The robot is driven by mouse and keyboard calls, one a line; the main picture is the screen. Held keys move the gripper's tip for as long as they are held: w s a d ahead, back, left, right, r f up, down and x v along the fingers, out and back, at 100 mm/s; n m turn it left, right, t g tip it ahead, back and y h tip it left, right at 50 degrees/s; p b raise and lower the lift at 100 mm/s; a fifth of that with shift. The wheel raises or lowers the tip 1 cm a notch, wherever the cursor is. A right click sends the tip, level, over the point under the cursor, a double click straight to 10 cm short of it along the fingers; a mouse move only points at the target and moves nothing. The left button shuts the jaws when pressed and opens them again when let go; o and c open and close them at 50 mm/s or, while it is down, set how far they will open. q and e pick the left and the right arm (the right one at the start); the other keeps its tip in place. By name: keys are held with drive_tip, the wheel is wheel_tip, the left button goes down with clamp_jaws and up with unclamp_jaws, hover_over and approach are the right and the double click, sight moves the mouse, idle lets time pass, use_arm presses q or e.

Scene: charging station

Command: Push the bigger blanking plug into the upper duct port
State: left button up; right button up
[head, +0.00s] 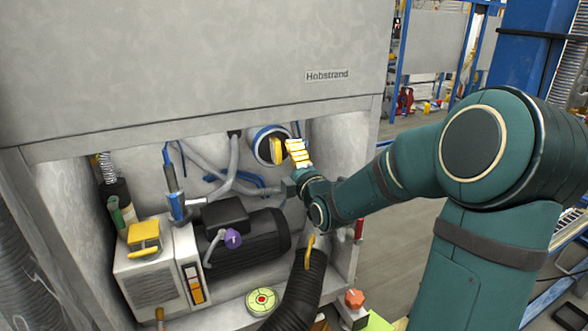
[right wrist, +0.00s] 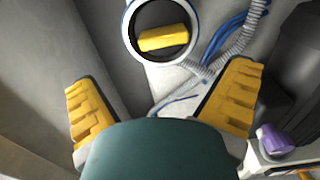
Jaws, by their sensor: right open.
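The upper duct port (head: 257,135) is a round opening with a blue and white rim in the back wall of the bay. A dark round plug with a yellow bar grip (head: 275,151) sits inside its rim; I cannot tell how deep. In the right wrist view the port rim (right wrist: 128,40) and the plug's yellow bar (right wrist: 163,39) show at the top, ahead of the fingers. My right gripper (head: 297,152) is just right of the port. In its wrist view its yellow fingers (right wrist: 162,85) are wide apart, empty and clear of the plug. My left gripper is out of view.
A black motor (head: 262,238) and a pale box (head: 150,275) with a yellow-topped item (head: 143,238) stand below the port. A purple knob (head: 233,239) and a thick black hose (head: 300,295) are nearby. The cabinet's upper panel (head: 190,60) overhangs the bay.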

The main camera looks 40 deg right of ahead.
sight(279, 154)
drive_tip(key=shift+v, duration=0.8)
drive_tip(key=shift+m, duration=0.3)
drive_tip(key=c, duration=1.1)
drive_tip(key=shift+w+m, duration=0.1)
drive_tip(key=shift+m, duration=0.3)
drive_tip(key=c, duration=0.6)
drive_tip(key=m, duration=0.3)
drive_tip(key=shift+w+d, duration=0.1)
drive_tip(key=shift+w, duration=0.05)
clamp_jaws()
drive_tip(key=shift+w+d+f+m+p, duration=0.1)
drive_tip(key=shift+w+d+m+p, duration=0.3)
drive_tip(key=shift+w+m, duration=1.2)
drive_tip(key=shift+w+d+f+m+p, duration=0.1)
drive_tip(key=shift+w+d+m+p, duration=0.4)
drive_tip(key=shift+m, duration=1.85)
drive_tip(key=shift+w+d+m+p, duration=0.2)
drive_tip(key=shift+w+m+p, duration=0.3)
drive_tip(key=shift+w+m, duration=1.25)
drive_tip(key=shift+s, duration=0.3)
